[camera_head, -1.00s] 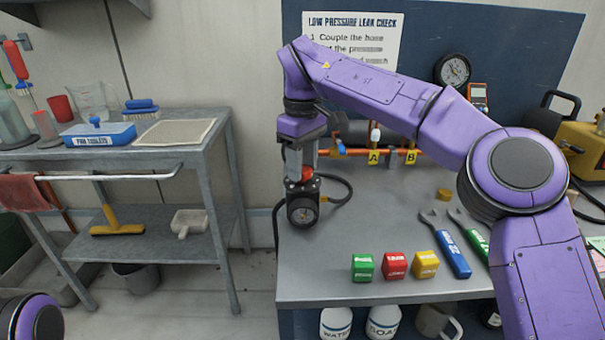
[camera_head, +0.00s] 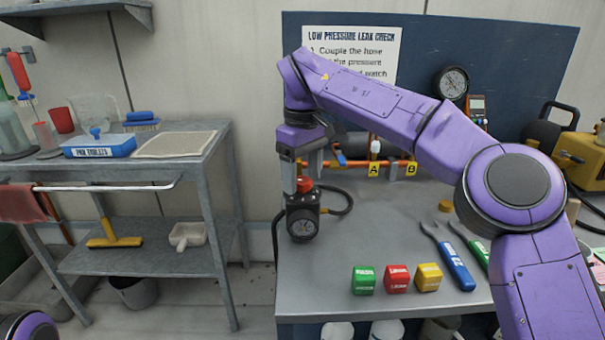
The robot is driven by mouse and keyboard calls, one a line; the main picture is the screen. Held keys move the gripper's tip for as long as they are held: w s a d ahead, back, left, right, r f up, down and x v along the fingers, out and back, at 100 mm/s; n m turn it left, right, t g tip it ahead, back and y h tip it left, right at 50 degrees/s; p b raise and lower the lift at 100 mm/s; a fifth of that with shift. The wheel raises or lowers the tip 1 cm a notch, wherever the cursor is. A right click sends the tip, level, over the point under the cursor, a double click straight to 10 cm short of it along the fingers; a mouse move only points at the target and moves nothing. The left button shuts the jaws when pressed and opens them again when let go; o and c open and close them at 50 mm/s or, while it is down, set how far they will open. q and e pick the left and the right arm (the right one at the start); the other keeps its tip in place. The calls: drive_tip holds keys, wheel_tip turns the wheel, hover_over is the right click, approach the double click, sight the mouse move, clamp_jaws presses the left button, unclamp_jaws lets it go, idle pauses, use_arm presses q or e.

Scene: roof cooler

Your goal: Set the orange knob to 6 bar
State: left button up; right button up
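The orange-red knob (camera_head: 305,185) tops a small black regulator with a round gauge (camera_head: 303,226), at the left side of the grey bench. My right gripper (camera_head: 303,180) points down over the knob from above. Its fingers stand apart, one to the left and one to the right of the knob, and it looks open. Whether a finger touches the knob is too small to tell. The gauge's needle and numbers cannot be read. My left gripper is out of view; only a purple part of my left arm shows at the lower left.
A black hose (camera_head: 340,198) curls beside the regulator. Behind are orange pipework with yellow tags A (camera_head: 374,170) and B. Green, red (camera_head: 397,279) and yellow blocks and two wrenches (camera_head: 452,262) lie in front. A grey cart (camera_head: 205,160) stands left.

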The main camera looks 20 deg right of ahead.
sight(303, 180)
wheel_tip(303, 180, up, 11)
drive_tip(key=p, duration=0.5)
drive_tip(key=shift+f, duration=0.2)
